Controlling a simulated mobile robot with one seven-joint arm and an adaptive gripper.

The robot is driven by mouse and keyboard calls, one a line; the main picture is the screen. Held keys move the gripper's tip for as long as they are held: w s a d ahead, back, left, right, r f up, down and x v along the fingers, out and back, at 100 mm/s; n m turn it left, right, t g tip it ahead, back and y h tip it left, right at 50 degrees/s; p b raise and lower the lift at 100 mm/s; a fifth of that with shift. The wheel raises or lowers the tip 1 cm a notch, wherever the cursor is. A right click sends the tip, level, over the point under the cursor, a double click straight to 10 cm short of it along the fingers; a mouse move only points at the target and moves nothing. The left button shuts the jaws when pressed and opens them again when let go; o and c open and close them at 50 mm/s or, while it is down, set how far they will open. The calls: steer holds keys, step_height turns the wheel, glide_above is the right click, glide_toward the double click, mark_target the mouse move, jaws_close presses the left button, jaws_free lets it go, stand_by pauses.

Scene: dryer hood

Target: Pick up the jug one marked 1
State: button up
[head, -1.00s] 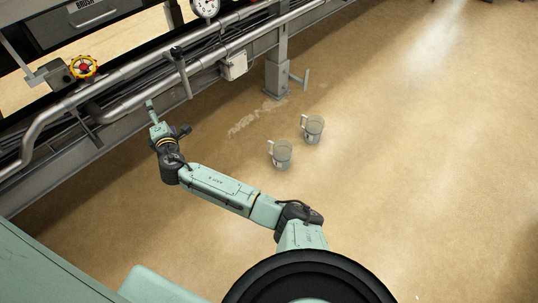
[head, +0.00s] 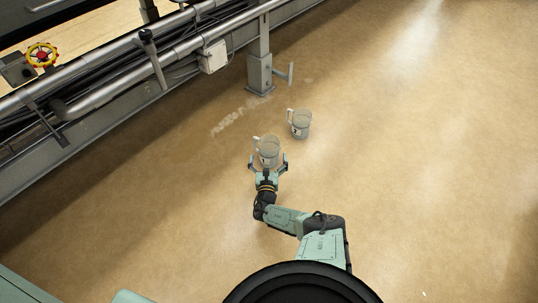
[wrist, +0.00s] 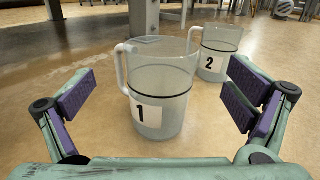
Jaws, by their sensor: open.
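The jug marked 1 (wrist: 160,88) stands upright on the floor, a clear grey jug with a dark band, a white label and a white handle on its left. It also shows in the head view (head: 267,151). My gripper (wrist: 160,108) is open, with one purple-padded finger to each side of the jug and gaps on both sides. In the head view my gripper (head: 268,163) is just at the near side of this jug. The jug marked 2 (wrist: 217,52) stands behind it to the right, and also in the head view (head: 300,123).
A grey post (head: 260,75) with a side bracket stands beyond the jugs. The floor (head: 420,160) to the right is clear.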

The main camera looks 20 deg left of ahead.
mark_target(269, 147)
steer(key=b+x, duration=0.2)
steer(key=x, duration=0.1)
steer(key=b+x, duration=0.1)
steer(key=x, duration=0.1)
steer(key=shift+f, duration=0.4)
steer(key=shift+w+a+r, duration=0.1)
steer(key=shift+w, duration=0.35)
steer(key=c, duration=1.3)
steer(key=shift+r, duration=0.15)
